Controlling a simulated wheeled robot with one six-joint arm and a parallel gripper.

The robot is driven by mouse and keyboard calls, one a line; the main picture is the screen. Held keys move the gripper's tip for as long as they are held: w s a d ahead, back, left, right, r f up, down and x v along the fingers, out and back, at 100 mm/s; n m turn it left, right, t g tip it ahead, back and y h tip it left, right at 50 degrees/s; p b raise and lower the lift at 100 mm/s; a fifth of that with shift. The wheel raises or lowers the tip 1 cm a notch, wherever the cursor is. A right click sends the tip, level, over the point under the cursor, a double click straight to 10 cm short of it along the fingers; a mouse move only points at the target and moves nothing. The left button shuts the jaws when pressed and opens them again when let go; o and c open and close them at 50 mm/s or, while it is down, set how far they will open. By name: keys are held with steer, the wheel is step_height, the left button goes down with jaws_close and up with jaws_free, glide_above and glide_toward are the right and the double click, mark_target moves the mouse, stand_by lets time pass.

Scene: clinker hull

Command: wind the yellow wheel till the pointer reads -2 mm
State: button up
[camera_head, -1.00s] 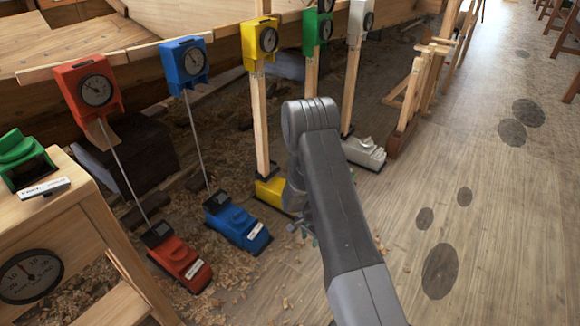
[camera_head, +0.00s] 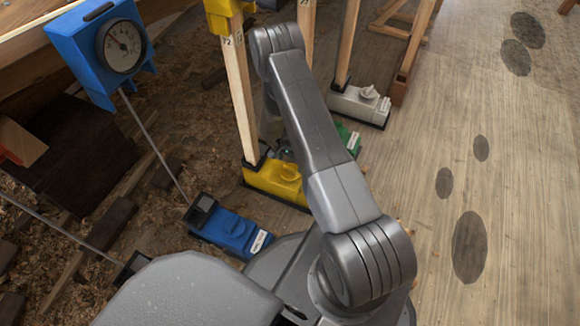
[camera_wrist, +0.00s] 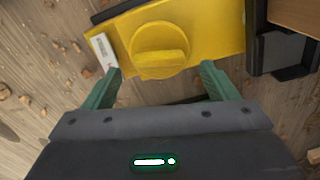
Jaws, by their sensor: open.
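The yellow wheel (camera_wrist: 160,50) is a round knob with a raised grip bar, on top of the yellow base unit (camera_wrist: 215,35) in the wrist view. In the head view the yellow base (camera_head: 268,177) stands on the floor at the foot of a wooden post, partly behind my arm. My gripper (camera_wrist: 160,75) is open, its two green fingers apart at either side of the wheel's near edge, with nothing between them that I can tell is gripped. The yellow gauge box (camera_head: 226,12) is cut off at the top; its dial and pointer are not visible.
A blue base (camera_head: 230,232) with a rod to a blue gauge (camera_head: 122,46) stands to the left. A green base (camera_head: 347,140) and a white base (camera_head: 358,105) stand beyond my arm. Wood shavings lie around. The plank floor (camera_head: 500,190) at right is clear.

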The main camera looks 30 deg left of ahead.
mark_target(290, 167)
steer(key=shift+f, duration=1.55)
steer(key=shift+d, duration=0.1)
steer(key=shift+s+b, duration=0.1)
steer(key=shift+b, duration=0.2)
steer(key=c, duration=1)
steer(key=shift+n, duration=0.3)
steer(key=n+b, duration=0.2)
steer(key=shift+f+n, duration=0.1)
steer(key=shift+n, duration=0.2)
steer(key=n+b, duration=0.1)
steer(key=n, duration=0.2)
steer(key=shift+n+b, duration=0.3)
steer(key=shift+b, duration=0.1)
steer(key=n+b, duration=0.1)
steer(key=n, duration=0.2)
steer(key=shift+n, duration=0.3)
steer(key=shift+n+b, duration=0.6)
steer(key=shift+n, duration=1.3)
